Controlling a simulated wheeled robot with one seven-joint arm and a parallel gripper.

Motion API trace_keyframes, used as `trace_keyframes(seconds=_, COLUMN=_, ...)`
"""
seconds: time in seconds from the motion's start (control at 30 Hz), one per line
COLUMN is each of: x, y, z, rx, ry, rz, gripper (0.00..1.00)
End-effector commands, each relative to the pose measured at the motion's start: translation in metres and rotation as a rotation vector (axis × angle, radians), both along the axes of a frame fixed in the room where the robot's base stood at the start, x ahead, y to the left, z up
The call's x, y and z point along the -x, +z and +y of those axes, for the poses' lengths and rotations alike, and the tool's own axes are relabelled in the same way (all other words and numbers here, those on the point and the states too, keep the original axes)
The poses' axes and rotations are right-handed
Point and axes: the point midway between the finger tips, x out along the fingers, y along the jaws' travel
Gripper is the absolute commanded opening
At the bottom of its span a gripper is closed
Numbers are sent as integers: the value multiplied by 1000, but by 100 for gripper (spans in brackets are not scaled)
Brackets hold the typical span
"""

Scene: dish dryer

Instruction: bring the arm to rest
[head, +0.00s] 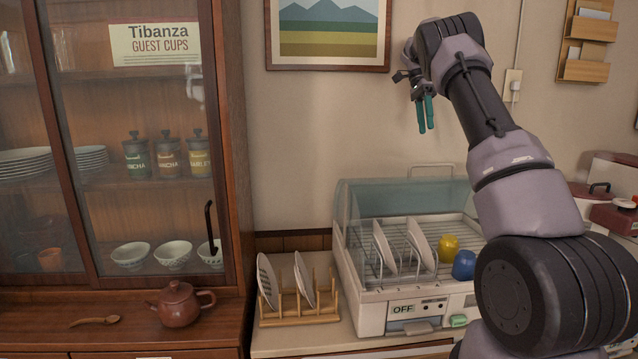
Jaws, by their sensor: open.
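My gripper (425,112) hangs in the air above the dish dryer (374,303), in front of the wall. Its green fingertips point down and a small gap shows between them. It is open and holds nothing. My arm is raised and bent, coming in from the lower right, and it covers the dryer's right side.
The dryer's rack holds two white plates (420,244), a yellow cup (448,248) and a blue cup (464,265). A wooden rack (300,317) with two plates stands left of it. A glass-doored cabinet (233,150) and brown teapot (178,304) are further left.

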Motion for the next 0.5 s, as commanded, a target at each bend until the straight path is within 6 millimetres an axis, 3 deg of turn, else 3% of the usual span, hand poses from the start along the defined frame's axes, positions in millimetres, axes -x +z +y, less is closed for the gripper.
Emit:
trace_keyframes(seconds=0.2, x=59, y=54, z=-2, rx=-105, ry=206, rz=-109, gripper=45)
trace_keyframes(seconds=0.5, x=152, y=91, z=27, rx=-214, ry=546, rz=-351, gripper=45)
